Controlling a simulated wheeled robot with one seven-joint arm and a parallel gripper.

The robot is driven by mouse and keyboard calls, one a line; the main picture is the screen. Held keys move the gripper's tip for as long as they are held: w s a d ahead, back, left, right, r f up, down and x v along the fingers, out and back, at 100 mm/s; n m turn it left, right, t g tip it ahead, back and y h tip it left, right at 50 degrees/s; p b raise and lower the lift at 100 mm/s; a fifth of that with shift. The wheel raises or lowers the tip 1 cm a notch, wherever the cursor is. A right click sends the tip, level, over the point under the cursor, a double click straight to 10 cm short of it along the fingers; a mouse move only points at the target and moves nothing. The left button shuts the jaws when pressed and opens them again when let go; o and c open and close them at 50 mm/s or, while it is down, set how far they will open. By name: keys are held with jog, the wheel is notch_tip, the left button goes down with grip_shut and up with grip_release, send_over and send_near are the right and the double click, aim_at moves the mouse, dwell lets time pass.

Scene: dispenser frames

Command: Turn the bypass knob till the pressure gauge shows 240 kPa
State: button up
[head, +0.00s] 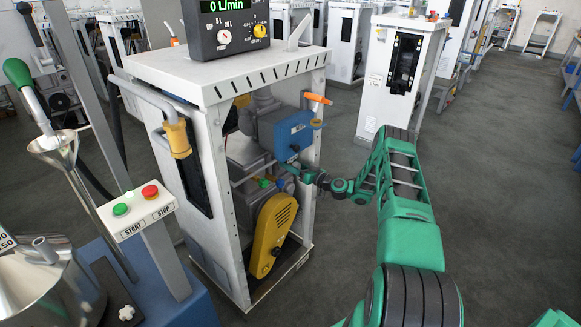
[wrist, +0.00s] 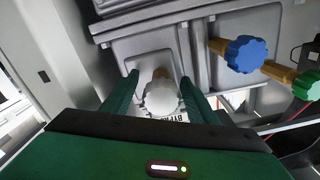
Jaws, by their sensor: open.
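The white bypass knob (wrist: 161,98) sits on a brass stem in the wrist view, with a partly covered label (wrist: 190,117) behind it that begins "BYP". My gripper (wrist: 159,77) is open, with one green finger on each side of the knob. A gap shows between the knob and each finger, so it is not clamped. In the head view my gripper (head: 309,177) reaches into the open side of the white dispenser cabinet (head: 205,140). The bypass knob cannot be made out there. No pressure gauge reading can be read in either view.
A blue knob (wrist: 245,53) and a green knob (wrist: 307,84) stand right of the bypass knob. Inside the cabinet are a blue box (head: 292,133) and a yellow belt cover (head: 272,235). The display (head: 225,7) reads 0 L/min. Open floor lies right of the cabinet.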

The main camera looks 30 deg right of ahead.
jog(key=shift+w+a, duration=0.1)
jog(key=shift+w, duration=0.15)
jog(key=c, duration=1.1)
jog(key=shift+o, duration=0.2)
jog(key=shift+d, duration=0.2)
